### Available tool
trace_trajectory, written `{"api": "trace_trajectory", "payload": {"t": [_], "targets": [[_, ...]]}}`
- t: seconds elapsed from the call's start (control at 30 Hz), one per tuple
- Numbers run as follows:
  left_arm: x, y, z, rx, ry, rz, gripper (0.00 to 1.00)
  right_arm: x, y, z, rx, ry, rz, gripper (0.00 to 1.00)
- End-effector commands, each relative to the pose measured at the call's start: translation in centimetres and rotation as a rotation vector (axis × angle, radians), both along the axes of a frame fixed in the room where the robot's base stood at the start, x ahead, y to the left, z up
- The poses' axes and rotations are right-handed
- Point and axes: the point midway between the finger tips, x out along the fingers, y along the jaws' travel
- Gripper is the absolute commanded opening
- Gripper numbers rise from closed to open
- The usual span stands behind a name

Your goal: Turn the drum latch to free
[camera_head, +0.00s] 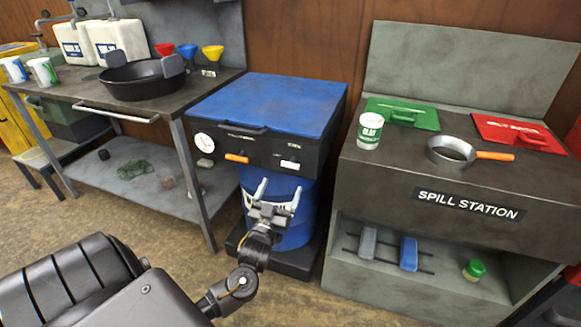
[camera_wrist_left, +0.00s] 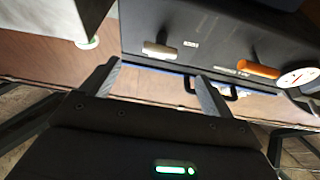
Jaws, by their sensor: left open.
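A blue-lidded drum cabinet (camera_head: 262,105) stands over a blue drum (camera_head: 295,225). Its dark front carries an orange lever (camera_head: 237,157) and a smaller white lever (camera_head: 290,164), each lying roughly level. I cannot read which label marks the latch. My left gripper (camera_head: 280,190) is open and empty, in front of the drum just below the front panel. In the left wrist view, my left gripper (camera_wrist_left: 158,72) has the white lever (camera_wrist_left: 160,50) ahead, roughly between its fingers in the picture; contact is not visible. The orange lever (camera_wrist_left: 258,69) is to the right. My right gripper is not visible.
A round gauge (camera_head: 203,142) and a black lid handle (camera_head: 240,130) are on the cabinet. A workbench (camera_head: 85,90) with a black pan (camera_head: 146,80) stands left. The spill station (camera_head: 425,235) stands right, holding a metal pan (camera_head: 450,151) with an orange handle.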

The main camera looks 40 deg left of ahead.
Motion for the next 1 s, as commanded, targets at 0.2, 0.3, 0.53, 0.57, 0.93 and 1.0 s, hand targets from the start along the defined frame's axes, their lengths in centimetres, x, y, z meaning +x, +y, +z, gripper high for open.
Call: {"api": "trace_trajectory", "payload": {"t": [0.2,0.3,0.53,0.57,0.93,1.0], "targets": [[3.6,1.3,1.7,0.002,-0.001,-0.001,0.87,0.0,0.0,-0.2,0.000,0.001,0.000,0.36],[5.2,1.8,2.4,0.002,-0.001,0.001,0.87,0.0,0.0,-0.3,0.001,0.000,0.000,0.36],[7.7,2.7,3.3,0.001,0.001,-0.001,0.87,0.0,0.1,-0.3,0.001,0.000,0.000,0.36],[7.8,2.7,3.4,0.001,0.001,-0.001,0.87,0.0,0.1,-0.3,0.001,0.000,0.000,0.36],[8.3,2.8,3.6,0.000,0.002,-0.001,0.87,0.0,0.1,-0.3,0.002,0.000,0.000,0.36],[8.3,2.8,3.6,0.000,0.002,-0.001,0.78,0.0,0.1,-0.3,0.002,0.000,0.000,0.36]]}}
